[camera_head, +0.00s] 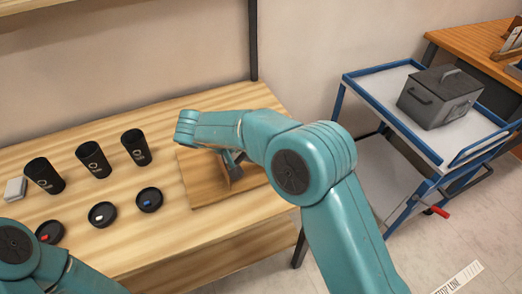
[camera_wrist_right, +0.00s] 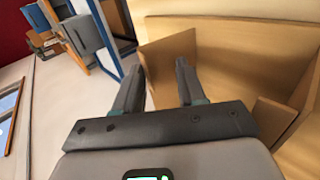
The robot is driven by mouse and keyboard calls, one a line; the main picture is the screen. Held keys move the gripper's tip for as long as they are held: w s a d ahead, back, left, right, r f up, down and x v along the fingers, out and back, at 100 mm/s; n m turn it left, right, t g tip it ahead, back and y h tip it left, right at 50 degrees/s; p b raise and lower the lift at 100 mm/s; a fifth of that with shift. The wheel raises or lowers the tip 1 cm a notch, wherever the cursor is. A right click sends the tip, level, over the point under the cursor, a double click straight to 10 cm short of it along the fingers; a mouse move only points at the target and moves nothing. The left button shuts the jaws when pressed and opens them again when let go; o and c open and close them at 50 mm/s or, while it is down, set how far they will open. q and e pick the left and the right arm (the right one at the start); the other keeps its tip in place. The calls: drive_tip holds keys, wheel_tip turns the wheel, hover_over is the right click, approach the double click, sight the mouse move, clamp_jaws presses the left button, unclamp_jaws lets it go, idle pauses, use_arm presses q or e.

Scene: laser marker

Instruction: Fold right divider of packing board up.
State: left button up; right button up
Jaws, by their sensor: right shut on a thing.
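The wooden packing board (camera_head: 196,190) lies on the table, partly hidden by my right arm. A small wooden divider panel (camera_head: 224,182) stands raised on it in the head view. My right gripper (camera_head: 235,162) is at this panel, mostly behind my own forearm. In the right wrist view the two grey fingers of my right gripper (camera_wrist_right: 158,85) are on either side of a wooden panel (camera_wrist_right: 167,62), shut on it. Another wooden panel (camera_wrist_right: 273,118) shows at the right there. My left arm shows at the bottom left of the head view, its gripper out of frame.
Several black cups (camera_head: 93,160) and round black lids (camera_head: 103,214) stand left of the board, with a small white block (camera_head: 15,189) at the far left. A blue-framed cart (camera_head: 385,100) with a grey metal box (camera_head: 440,97) stands right of the table.

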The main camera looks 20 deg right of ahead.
drive_tip(key=p+v, duration=1.2)
drive_tip(key=v, duration=0.4)
drive_tip(key=shift+s+r, duration=0.1)
drive_tip(key=shift+s, duration=0.05)
